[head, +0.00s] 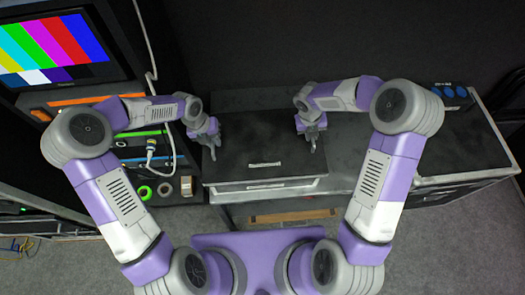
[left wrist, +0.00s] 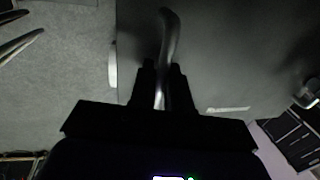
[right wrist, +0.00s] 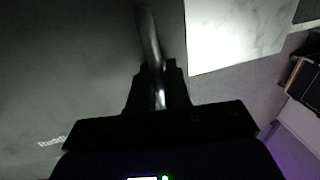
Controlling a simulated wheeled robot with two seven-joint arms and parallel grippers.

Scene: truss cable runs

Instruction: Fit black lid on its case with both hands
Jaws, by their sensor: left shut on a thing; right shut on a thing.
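The black lid (head: 264,140) is a wide dark panel with a small white label, in the middle of the head view. It lies over its case (head: 290,190), whose labelled front shows just below the lid's near edge. I cannot tell whether the lid touches the case all round. My left gripper (head: 212,148) is shut on a metal handle at the lid's left side; the handle (left wrist: 170,40) shows between its fingers in the left wrist view. My right gripper (head: 313,142) is shut on a handle at the lid's right side, also seen in the right wrist view (right wrist: 149,40).
A rack (head: 160,145) with a colour-bar monitor (head: 55,50), cables and tape rolls stands at the left. A dark worktop (head: 455,145) with blue connectors (head: 447,92) extends to the right. A wooden strip (head: 290,216) lies below the case, near my base.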

